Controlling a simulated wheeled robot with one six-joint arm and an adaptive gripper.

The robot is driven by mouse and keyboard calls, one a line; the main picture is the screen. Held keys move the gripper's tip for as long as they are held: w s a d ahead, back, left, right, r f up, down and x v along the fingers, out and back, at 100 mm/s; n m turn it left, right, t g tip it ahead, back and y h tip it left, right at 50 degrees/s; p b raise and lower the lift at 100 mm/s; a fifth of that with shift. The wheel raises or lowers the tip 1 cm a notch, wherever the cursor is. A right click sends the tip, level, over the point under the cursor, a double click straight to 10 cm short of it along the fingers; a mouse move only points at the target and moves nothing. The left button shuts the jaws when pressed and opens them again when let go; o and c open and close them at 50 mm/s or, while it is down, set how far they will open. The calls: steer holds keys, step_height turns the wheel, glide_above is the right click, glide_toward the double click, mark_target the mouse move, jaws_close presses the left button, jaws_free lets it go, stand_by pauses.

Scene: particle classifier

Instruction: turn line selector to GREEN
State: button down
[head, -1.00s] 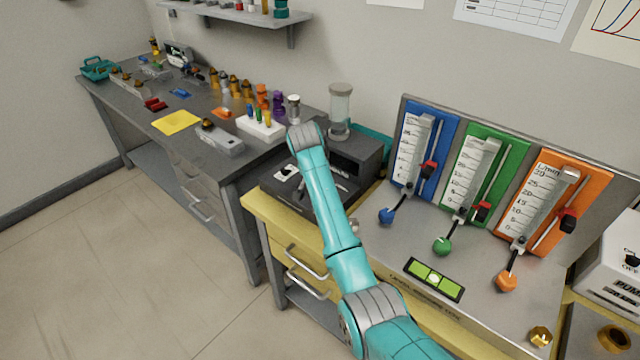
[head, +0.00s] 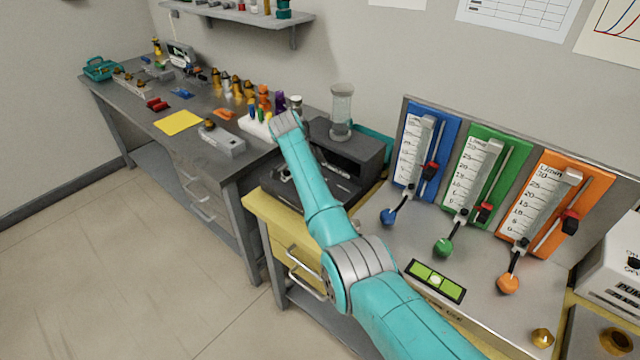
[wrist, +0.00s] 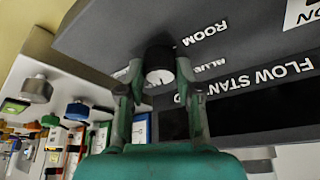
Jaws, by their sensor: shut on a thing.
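In the wrist view a black knob with a white face (wrist: 158,58) stands on a dark panel (wrist: 105,38), with the words ROOM, BLUE and FLOW STAN... in white beside it. My gripper (wrist: 157,77) is shut on this knob, one finger on each side. The knob's pointer direction cannot be made out, and no GREEN label is readable. In the head view the dark box (head: 352,150) stands at the bench's left end, under the end of my arm. My gripper and the knob are hidden there.
Blue (head: 440,150), green (head: 492,195) and orange (head: 590,190) flowmeter panels stand right of the box, with coloured valve knobs below. A glass cylinder (head: 341,105) stands on the box's back. A grey side bench (head: 130,110) holds many small parts.

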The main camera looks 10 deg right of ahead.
steer(key=shift+m+g, duration=0.3)
steer(key=shift+m, duration=0.3)
steer(key=c, duration=0.8)
jaws_free()
steer(key=shift+o, duration=0.2)
steer(key=shift+a+r, duration=0.1)
steer(key=v, duration=1.1)
steer(key=shift+r, duration=0.35)
steer(key=shift+a, duration=0.1)
